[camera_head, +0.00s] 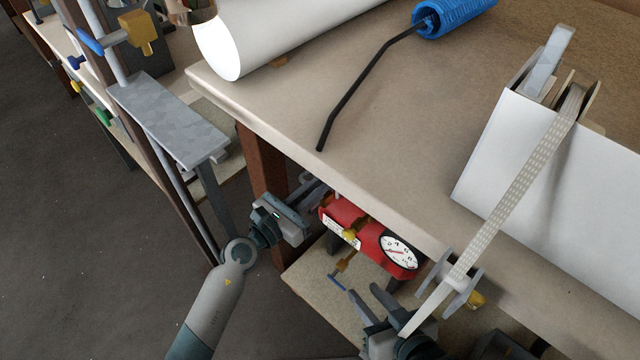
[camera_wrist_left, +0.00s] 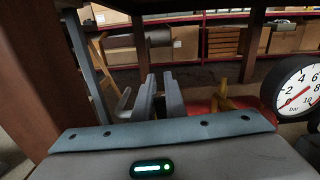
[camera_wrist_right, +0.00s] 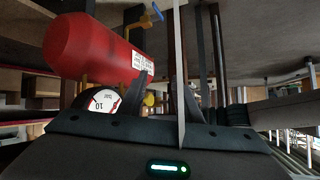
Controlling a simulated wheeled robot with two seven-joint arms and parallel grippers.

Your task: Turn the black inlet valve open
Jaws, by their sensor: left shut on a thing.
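A red tank (camera_head: 345,218) with a white pressure gauge (camera_head: 400,250) sits under the front edge of the bench. My left gripper (camera_head: 312,192) is at the tank's left end. In the left wrist view its fingers (camera_wrist_left: 161,88) are close together, shut on what seems to be the black inlet valve, which they hide. The gauge shows there at the right (camera_wrist_left: 297,88). My right gripper (camera_head: 374,300) is below and in front of the tank, its fingers apart. In the right wrist view the tank (camera_wrist_right: 92,48) is at upper left, with a yellow fitting (camera_wrist_right: 151,100) beyond the fingers.
A pale strap (camera_head: 515,185) hangs from the white shutter box (camera_head: 545,165) and passes close by my right gripper. The bench edge (camera_head: 330,175) overhangs the tank. A brown bench leg (camera_head: 262,160) stands close to my left gripper. A blue-handled valve (camera_head: 335,283) is below the tank.

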